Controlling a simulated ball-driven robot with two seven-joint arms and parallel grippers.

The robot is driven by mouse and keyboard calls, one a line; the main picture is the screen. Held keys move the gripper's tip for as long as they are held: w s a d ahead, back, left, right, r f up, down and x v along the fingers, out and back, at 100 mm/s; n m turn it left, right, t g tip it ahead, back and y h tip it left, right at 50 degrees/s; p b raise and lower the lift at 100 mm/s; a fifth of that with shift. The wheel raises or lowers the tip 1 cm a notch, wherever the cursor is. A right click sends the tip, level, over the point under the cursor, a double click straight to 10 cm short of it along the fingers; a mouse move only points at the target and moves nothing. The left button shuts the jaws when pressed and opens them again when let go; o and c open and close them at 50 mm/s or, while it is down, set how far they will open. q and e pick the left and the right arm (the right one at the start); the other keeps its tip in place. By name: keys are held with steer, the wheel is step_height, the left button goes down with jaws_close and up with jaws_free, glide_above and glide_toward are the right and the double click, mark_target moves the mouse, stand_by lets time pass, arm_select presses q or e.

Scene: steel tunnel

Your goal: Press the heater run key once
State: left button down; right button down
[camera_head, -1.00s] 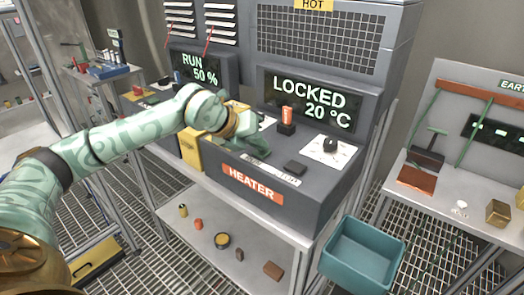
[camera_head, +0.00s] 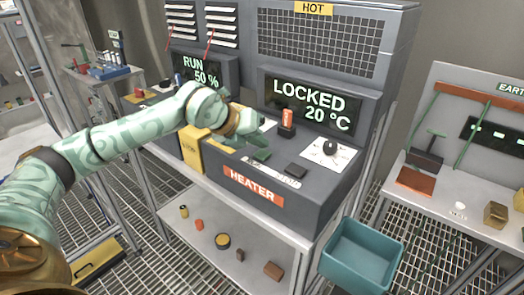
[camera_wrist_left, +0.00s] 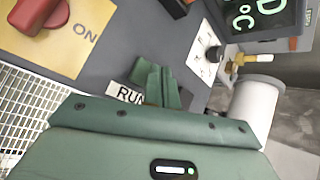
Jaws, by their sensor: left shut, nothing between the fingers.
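The grey heater console carries an orange HEATER label (camera_head: 252,186) on its front and a display (camera_head: 310,102) reading LOCKED, 20 °C. A dark flat block (camera_head: 297,170) sits on its top behind a pale label strip; I cannot tell if it is the run key. My left gripper (camera_head: 260,155) is shut and empty, low over the console top, left of that block. In the left wrist view the green fingers (camera_wrist_left: 160,85) are together beside a RUN label (camera_wrist_left: 130,95) and cover part of it. Whether they touch the surface is unclear. My right gripper is out of view.
A red switch (camera_wrist_left: 38,12) on a yellow ON plate lies left of the fingers. An orange piece in a black holder (camera_head: 287,130) and a black knob on a white dial (camera_head: 330,147) stand on the console. A teal bin (camera_head: 362,255) is below right.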

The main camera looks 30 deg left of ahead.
mark_target(259, 155)
arm_select(q)
step_height(259, 155, up, 5)
steer(key=p, duration=0.3)
steer(key=shift+p, duration=0.4)
stand_by(0.7)
